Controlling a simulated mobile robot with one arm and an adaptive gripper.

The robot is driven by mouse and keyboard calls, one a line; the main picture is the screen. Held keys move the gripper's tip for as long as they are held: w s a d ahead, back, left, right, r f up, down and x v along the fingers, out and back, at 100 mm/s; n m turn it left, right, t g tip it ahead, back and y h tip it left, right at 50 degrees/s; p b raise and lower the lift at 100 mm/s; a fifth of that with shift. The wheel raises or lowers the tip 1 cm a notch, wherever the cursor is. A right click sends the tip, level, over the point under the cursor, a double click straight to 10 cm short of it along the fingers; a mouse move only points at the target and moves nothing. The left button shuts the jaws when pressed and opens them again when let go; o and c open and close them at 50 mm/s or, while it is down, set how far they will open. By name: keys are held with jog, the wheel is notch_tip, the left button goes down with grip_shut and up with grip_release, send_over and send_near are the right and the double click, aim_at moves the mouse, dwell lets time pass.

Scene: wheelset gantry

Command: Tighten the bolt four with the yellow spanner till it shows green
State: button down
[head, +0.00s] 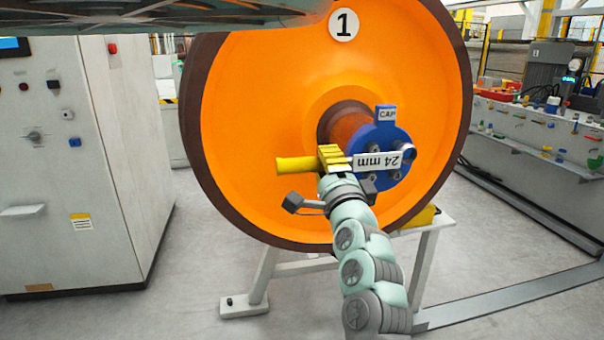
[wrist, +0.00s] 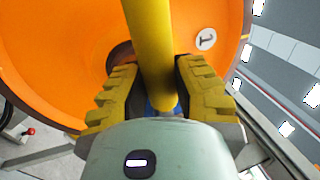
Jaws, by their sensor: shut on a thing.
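My gripper (head: 333,160) is shut on the yellow spanner (head: 294,165), whose handle sticks out to the left. A white "24 mm" tag (head: 378,162) shows at the spanner's right end, in front of the blue cap (head: 385,138). Grey bolt heads (head: 397,177) show around the cap's lower and right side. No bolt numbers and no green mark can be made out. I cannot tell whether the spanner's end is seated on a bolt. In the wrist view, the spanner handle (wrist: 150,45) runs between both yellow finger pads (wrist: 158,95).
The cap sits on the hub of a big orange wheel (head: 260,120) marked 1, above a white stand (head: 262,275). A grey cabinet (head: 75,170) stands at left. A workbench (head: 535,135) with tools is at right. The floor between cabinet and stand is clear.

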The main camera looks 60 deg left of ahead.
jog(key=shift+w+a, duration=0.2)
jog(key=shift+a, duration=0.1)
jog(key=shift+b+x, duration=0.35)
jog(key=shift+x, duration=0.65)
jog(key=shift+f, duration=0.15)
dwell(0.5)
jog(key=shift+r+m+p, duration=0.4)
jog(key=shift+r+p, duration=0.05)
jog(key=shift+r+m+t+p, duration=0.4)
jog(key=shift+r+p, duration=0.05)
jog(key=shift+r, duration=0.05)
